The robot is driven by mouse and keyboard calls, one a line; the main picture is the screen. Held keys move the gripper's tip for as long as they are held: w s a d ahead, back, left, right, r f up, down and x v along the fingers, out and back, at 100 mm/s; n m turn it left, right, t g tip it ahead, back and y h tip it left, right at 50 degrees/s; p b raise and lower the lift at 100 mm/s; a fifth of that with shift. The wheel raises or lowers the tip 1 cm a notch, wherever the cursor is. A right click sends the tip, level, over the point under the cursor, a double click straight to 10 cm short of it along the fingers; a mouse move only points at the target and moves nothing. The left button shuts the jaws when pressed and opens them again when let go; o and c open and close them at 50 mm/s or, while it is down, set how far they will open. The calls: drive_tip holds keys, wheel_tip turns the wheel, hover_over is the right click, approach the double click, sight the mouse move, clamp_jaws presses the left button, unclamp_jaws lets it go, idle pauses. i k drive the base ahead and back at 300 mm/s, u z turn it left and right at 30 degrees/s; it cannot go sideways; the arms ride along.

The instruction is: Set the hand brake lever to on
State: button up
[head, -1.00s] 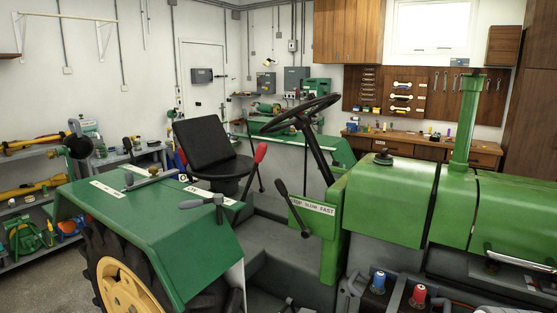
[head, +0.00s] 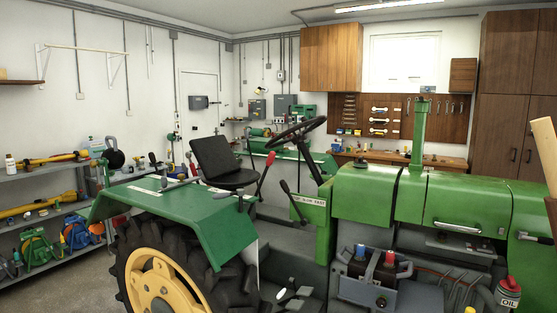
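A green tractor fender (head: 175,215) stands left of centre in the head view, with small white label strips on top. Their words are too small to read. A lever with a red grip (head: 269,160) rises beside the seat and leans up to the right. A grey-handled lever (head: 223,194) sticks out at the fender's inner side. A black-knobbed lever (head: 285,187) stands by a panel marked for speed (head: 310,201). I cannot tell for certain which one is the hand brake lever, or its setting. My gripper is not in view.
The large rear wheel (head: 160,285) is in front, below the fender. Shelves (head: 50,215) line the left wall. A red-topped oil can (head: 508,292) is at lower right. Floor shows at lower left.

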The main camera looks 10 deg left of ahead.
sight(270, 158)
drive_tip(key=u, duration=1.65)
drive_tip(key=i, duration=2.3)
drive_tip(key=z, duration=2)
drive_tip(key=i, duration=0.45)
drive_tip(key=u, duration=0.1)
